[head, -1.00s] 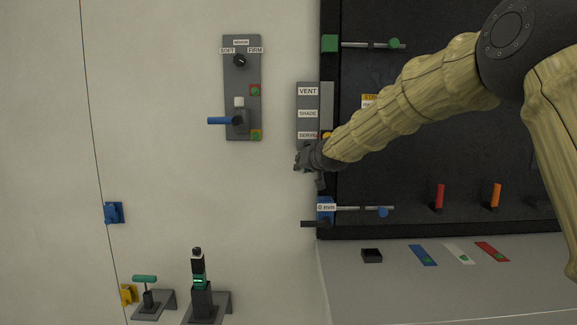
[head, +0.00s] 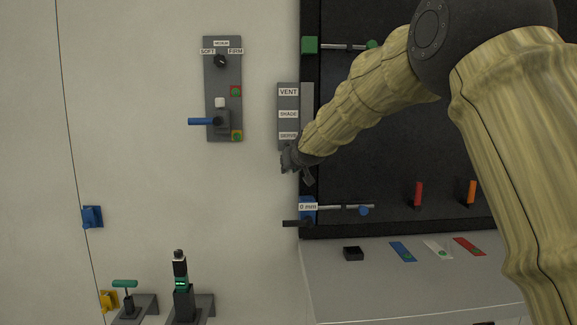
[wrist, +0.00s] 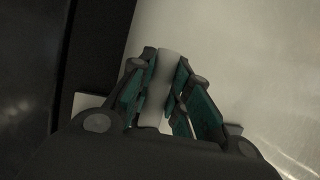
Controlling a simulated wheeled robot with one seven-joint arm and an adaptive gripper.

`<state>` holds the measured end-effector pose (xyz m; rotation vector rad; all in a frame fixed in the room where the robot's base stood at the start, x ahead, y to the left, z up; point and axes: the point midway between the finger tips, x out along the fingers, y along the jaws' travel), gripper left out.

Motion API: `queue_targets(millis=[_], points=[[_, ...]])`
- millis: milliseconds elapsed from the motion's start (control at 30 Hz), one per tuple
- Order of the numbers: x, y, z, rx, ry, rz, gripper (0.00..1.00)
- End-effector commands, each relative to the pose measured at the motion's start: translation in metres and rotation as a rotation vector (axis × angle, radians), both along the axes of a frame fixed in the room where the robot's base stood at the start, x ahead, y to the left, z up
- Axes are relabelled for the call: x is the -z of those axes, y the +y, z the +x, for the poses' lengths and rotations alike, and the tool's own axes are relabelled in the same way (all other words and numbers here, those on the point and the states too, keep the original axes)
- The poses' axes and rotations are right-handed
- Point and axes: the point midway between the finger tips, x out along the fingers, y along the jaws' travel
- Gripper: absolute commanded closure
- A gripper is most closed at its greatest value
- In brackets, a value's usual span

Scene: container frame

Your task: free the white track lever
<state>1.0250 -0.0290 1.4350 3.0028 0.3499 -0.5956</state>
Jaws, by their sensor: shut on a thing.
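My gripper (head: 288,160) is at the left edge of the black framed board, just below the label panel. In the wrist view my gripper (wrist: 163,85) has its teal-padded fingers closed on both sides of a pale, rounded bar, which I take to be the white track lever (wrist: 168,66). In the head view the lever is hidden behind my gripper and wrist. Its track cannot be made out there either. A green block (head: 309,45) with a rod is above, and a blue block (head: 307,216) marked "0 mm" with a rod and a dark handle is below.
The label panel (head: 288,100) reads VENT, SHADE and a third word. A grey panel (head: 222,90) with a knob and blue lever (head: 201,121) is on the wall to the left. A shelf (head: 340,290) below holds a dark box (head: 353,253) and coloured strips. Wall between panels is bare.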

Motion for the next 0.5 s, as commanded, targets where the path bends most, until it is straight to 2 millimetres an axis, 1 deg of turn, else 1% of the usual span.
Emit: queue_targets(millis=[33, 67, 100, 200, 500], points=[[0.0096, -0.0006, -0.0012, 0.000, 0.014, -0.007, 1.00], [0.0098, -0.0005, -0.0011, 0.000, 0.014, -0.007, 1.00], [0.0099, -0.0005, -0.0012, 0.000, 0.014, -0.007, 0.76], [0.0079, 0.0001, -0.0008, -0.001, 0.011, -0.005, 0.59], [0.0033, 0.0017, -0.0005, -0.003, 0.005, -0.002, 0.59]])
